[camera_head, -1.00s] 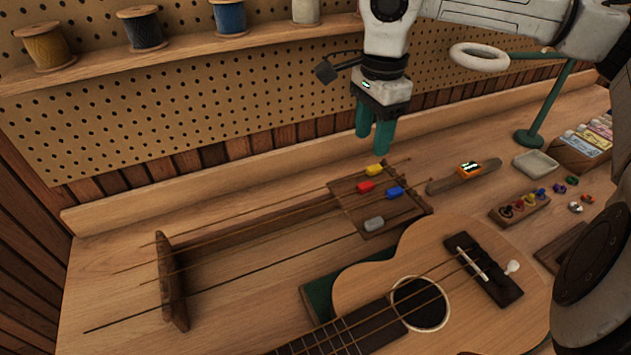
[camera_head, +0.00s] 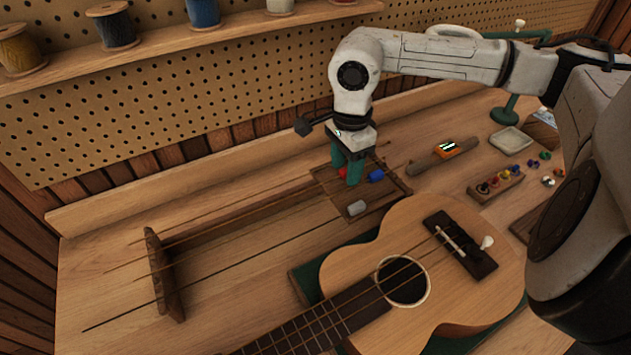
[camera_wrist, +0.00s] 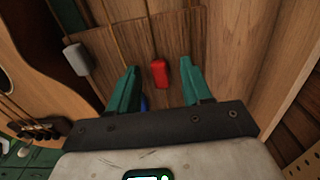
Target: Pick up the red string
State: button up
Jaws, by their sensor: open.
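The red string has a red tag (camera_head: 342,174), partly hidden behind my gripper's fingers in the head view. In the wrist view the red tag (camera_wrist: 160,74) lies between the two green fingertips, with its thin brown string running up from it. My gripper (camera_head: 347,170) is open and points down over the string rack's end board (camera_head: 334,198). The fingers stand on either side of the tag with gaps; I cannot tell their exact height. In the wrist view my gripper (camera_wrist: 158,68) holds nothing.
A blue tag (camera_head: 376,175) and a grey tag (camera_head: 356,208) lie close by on the board. The yellow tag is hidden. The ukulele (camera_head: 405,280) lies in front. A wooden peg holder (camera_head: 496,184) and a small dish (camera_head: 511,141) stand to the right.

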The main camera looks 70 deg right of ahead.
jog(key=shift+c, duration=0.5)
grip_shut()
